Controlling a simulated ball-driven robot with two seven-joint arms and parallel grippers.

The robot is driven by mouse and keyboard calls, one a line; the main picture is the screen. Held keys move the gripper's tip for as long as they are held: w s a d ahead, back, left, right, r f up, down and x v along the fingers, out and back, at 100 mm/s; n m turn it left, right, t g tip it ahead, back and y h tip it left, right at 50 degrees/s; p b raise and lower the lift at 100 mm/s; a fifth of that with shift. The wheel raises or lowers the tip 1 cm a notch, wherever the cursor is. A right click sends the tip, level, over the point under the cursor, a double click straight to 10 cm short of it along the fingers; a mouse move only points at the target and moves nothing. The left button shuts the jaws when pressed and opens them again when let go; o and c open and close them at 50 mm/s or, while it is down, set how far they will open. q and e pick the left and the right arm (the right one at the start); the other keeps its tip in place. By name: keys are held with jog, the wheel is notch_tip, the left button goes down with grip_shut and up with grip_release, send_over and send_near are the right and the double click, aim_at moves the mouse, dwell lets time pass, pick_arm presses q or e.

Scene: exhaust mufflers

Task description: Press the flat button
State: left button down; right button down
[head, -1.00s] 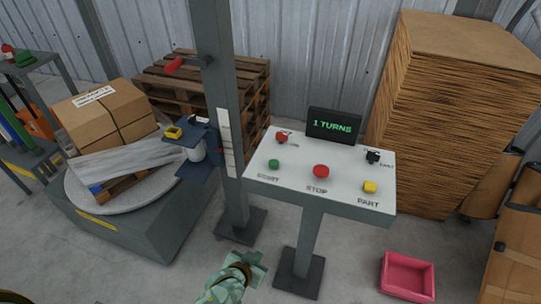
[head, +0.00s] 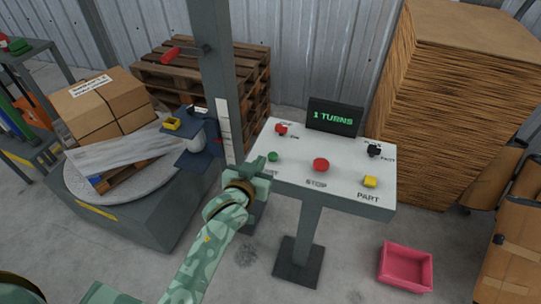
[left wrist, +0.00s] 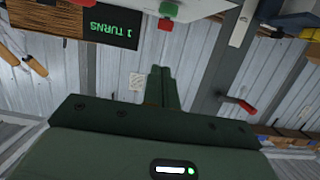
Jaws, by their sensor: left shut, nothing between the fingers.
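The white control panel (head: 343,182) carries a low green button (head: 272,157) at its left, a domed red STOP button (head: 320,165) in the middle and a square yellow PART button (head: 370,181) at the right. Which one counts as flat I cannot tell for sure. My left gripper (head: 262,167) is shut and empty at the panel's left front edge, close to the green button; contact cannot be told. Its closed fingers (left wrist: 161,85) also show in the left wrist view, with the green button (left wrist: 168,8) and the red selector knob (left wrist: 165,25) beyond. My right gripper is not in view.
A red selector knob (head: 281,129), a black knob (head: 374,150) and a display reading "1 TURNS" (head: 333,118) are at the panel's back. A grey post (head: 216,80) stands left of the panel. A pink bin (head: 405,267) lies on the floor at right.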

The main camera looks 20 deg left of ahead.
pick_arm(q)
jog(key=b, duration=0.3)
send_over(273, 157)
jog(key=s, duration=0.1)
notch_tip(273, 157, down, 3)
jog(key=shift+s+a+r, duration=0.1)
jog(key=shift+a+r, duration=0.05)
jog(key=shift+r, duration=0.05)
notch_tip(273, 157, down, 3)
jog(key=shift+s+r, duration=0.15)
jog(key=shift+f+b, duration=0.4)
jog(key=shift+f, duration=0.15)
